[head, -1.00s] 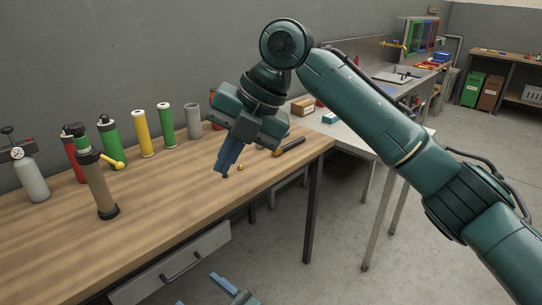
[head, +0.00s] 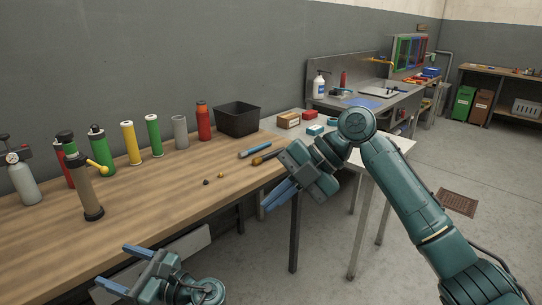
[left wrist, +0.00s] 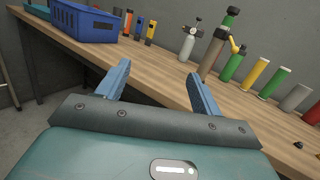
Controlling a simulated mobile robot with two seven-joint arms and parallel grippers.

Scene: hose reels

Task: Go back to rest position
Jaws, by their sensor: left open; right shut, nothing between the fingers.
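My left gripper (head: 124,268) is low in front of the workbench's front edge in the head view, open and empty. Its two blue fingers also show spread apart in the left wrist view (left wrist: 159,74), with the bench edge beyond them. My right gripper (head: 279,196) is beside the bench's right end, in front of the metal side table. Its blue fingers are together and hold nothing. The wooden workbench (head: 150,205) carries a brown pump cylinder (head: 88,190), several coloured cylinders and a black bin (head: 238,119).
A blue pen-like tool (head: 255,149), an orange-and-black tool (head: 268,157) and two small balls lie on the bench. A drawer hangs under its front. A blue crate (left wrist: 84,28) shows in the left wrist view. Grey floor (head: 330,275) is open between my arms.

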